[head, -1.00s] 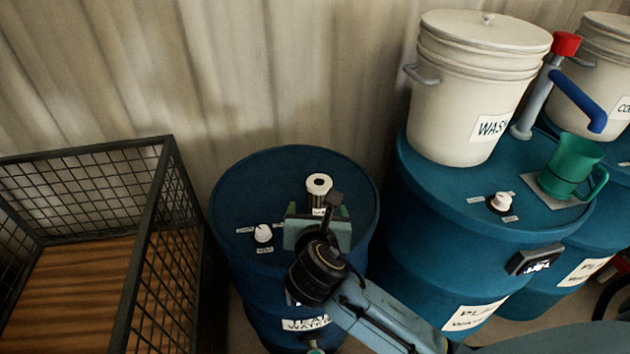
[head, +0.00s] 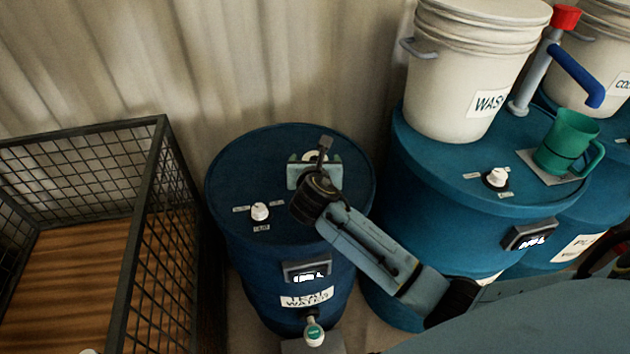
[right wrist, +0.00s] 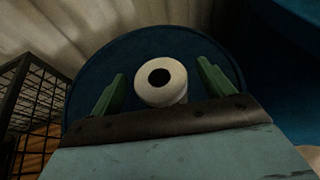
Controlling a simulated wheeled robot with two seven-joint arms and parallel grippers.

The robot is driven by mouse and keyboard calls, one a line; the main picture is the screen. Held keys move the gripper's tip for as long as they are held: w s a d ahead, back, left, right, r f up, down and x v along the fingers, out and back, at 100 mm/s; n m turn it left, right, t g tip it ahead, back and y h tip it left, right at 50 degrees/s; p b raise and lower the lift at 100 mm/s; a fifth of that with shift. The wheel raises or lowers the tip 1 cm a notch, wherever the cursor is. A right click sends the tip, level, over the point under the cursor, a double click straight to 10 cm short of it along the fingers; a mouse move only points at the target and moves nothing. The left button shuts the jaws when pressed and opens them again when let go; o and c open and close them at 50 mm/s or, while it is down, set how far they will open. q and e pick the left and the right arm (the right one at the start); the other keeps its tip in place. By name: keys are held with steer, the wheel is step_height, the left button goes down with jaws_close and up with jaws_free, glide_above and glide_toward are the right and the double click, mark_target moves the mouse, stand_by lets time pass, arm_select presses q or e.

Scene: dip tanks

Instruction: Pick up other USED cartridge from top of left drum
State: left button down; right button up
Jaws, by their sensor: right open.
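The used cartridge (right wrist: 162,82) is a white cylinder with a dark round hole in its top. It stands upright on the top of the left blue drum (head: 236,172). In the head view my right gripper (head: 315,160) covers most of it, leaving a bit of its white top in sight. In the right wrist view the two green fingers of the right gripper (right wrist: 160,90) are open, one on each side of the cartridge, with a visible gap to each. The label on the cartridge is hidden now. My left gripper is not in view.
A white knob (head: 260,211) sits on the left drum's top. A wire-mesh crate (head: 140,250) stands to the left. At right, another blue drum (head: 420,180) carries a white WASH bucket (head: 455,80), a green mug (head: 566,145) and a red-capped pipe (head: 565,18).

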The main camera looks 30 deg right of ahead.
steer(key=shift+w+d+f, duration=0.2)
steer(key=shift+w+f, duration=0.05)
steer(key=shift+w, duration=0.15)
steer(key=shift+r, duration=0.1)
steer(key=c, duration=1.6)
